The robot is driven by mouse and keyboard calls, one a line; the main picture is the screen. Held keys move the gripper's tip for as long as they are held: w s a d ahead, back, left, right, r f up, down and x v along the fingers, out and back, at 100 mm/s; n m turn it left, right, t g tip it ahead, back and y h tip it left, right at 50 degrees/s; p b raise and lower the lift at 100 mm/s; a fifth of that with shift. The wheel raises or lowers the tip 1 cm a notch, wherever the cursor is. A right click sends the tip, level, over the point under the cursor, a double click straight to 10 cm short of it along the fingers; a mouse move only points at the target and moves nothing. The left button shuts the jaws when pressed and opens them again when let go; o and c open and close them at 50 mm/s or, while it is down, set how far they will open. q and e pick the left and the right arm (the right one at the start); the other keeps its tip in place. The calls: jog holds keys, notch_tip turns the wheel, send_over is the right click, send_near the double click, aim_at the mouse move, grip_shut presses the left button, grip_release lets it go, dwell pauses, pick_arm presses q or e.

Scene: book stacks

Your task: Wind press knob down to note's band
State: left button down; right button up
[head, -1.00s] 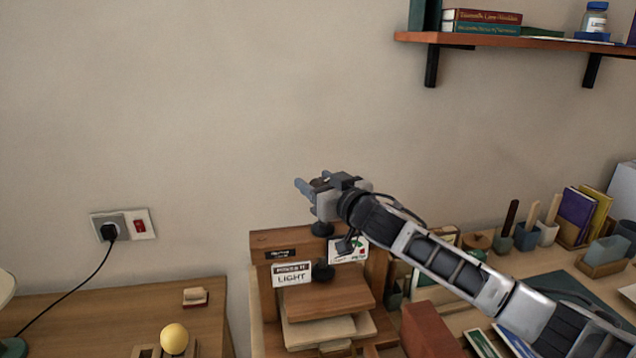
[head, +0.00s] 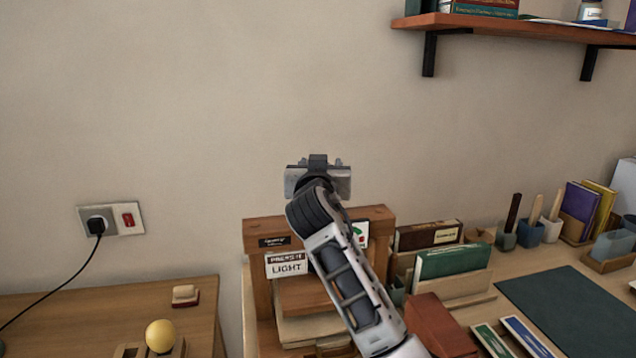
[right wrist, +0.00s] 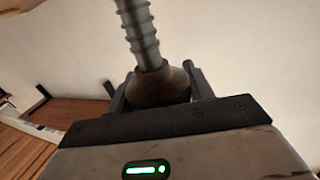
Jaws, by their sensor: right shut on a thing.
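The wooden press (head: 256,236) stands at the bottom centre of the head view. Its note (head: 287,265), reading "LIGHT", hangs on the front. A white dial card (head: 360,232) with a green mark is partly hidden by my right arm. My right gripper (head: 318,168) is above the press top. In the right wrist view my right gripper (right wrist: 160,92) is shut on the dark brown knob (right wrist: 160,84), with the threaded screw (right wrist: 138,30) running from it. The head view hides the knob and screw behind the gripper. My left gripper is not in view.
Right of the press are a green book (head: 452,262), a red-brown box (head: 440,325) and a dark mat (head: 568,305). A yellow ball (head: 160,336) is on the left table. A wall shelf (head: 510,28) is upper right. The wall above the press is bare.

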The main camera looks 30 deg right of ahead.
jog(key=shift+m+g+h+b, duration=0.6)
jog(key=shift+m+h+b, duration=0.2)
jog(key=shift+h+b, duration=0.25)
jog(key=shift+s+d+r+m+g+h+b, duration=0.15)
jog(key=shift+d+m+g+h+b, duration=0.05)
jog(key=shift+m+g+h+b, duration=0.75)
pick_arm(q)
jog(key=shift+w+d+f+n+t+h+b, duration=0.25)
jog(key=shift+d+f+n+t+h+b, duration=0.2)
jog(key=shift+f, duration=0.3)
pick_arm(e)
jog(key=shift+r+m+g+h, duration=0.2)
jog(key=shift+m+g+h, duration=0.15)
jog(key=shift+h, duration=0.15)
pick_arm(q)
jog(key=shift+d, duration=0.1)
pick_arm(e)
jog(key=shift+d, duration=0.1)
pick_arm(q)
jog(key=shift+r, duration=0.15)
pick_arm(e)
jog(key=shift+r, duration=0.1)
jog(key=o, duration=1)
jog(key=shift+c, duration=0.2)
jog(key=shift+s, duration=0.1)
jog(key=shift+f, duration=0.2)
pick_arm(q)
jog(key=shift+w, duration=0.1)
